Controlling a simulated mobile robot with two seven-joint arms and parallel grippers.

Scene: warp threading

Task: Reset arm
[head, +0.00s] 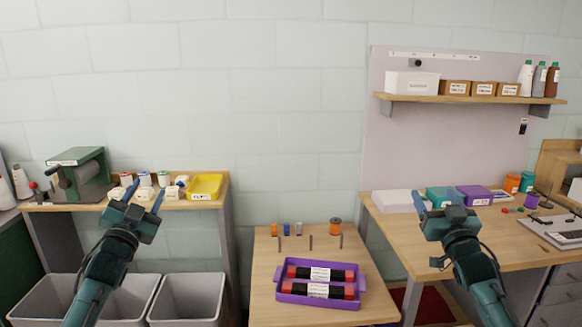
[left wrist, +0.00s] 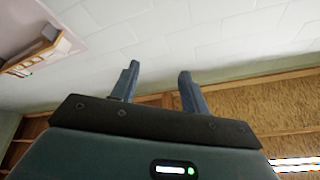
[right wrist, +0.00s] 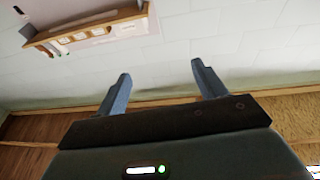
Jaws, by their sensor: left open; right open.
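My left gripper (head: 143,194) is raised at the left of the head view, in front of the left bench. Its two fingers stand apart with nothing between them, and they also show apart in the left wrist view (left wrist: 157,84). My right gripper (head: 436,200) is raised at the right, in front of the right table. Its fingers are apart and empty, also in the right wrist view (right wrist: 162,86). A purple tray (head: 285,297) on the small middle table (head: 262,311) holds two dark rolls (head: 320,273) with red bands and white labels.
Behind the tray stand small spools (head: 335,226) and several upright pegs. The left bench holds a green machine (head: 78,172) and a yellow bin (head: 206,187). Grey bins (head: 188,295) stand below. The right table holds a teal box (head: 440,196) and a purple box (head: 476,194). A wall shelf (head: 470,98) hangs above.

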